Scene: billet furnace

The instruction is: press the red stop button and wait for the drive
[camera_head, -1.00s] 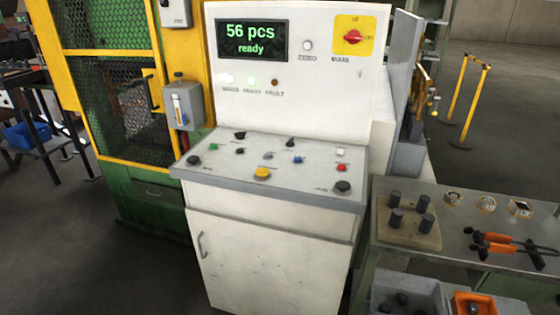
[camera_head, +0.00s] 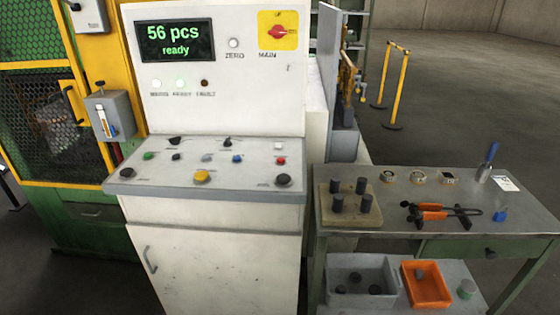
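The red stop button (camera_head: 281,160) is a small red button at the right of the sloped panel (camera_head: 243,187) on the white control cabinet (camera_head: 215,240). A white button (camera_head: 278,146) sits just behind it and a black knob (camera_head: 283,180) in front. The display (camera_head: 175,43) reads "56 pcs ready" in green. The red main switch (camera_head: 278,32) sits on a yellow plate. Neither of my grippers is in view.
A steel workbench (camera_head: 400,226) stands right of the cabinet, with a peg block (camera_head: 325,208), orange-handled tongs (camera_head: 433,212) and gauges. Grey and orange bins (camera_head: 428,288) sit on its lower shelf. A yellow-framed mesh guard (camera_head: 50,110) stands left. Floor is open behind the bench.

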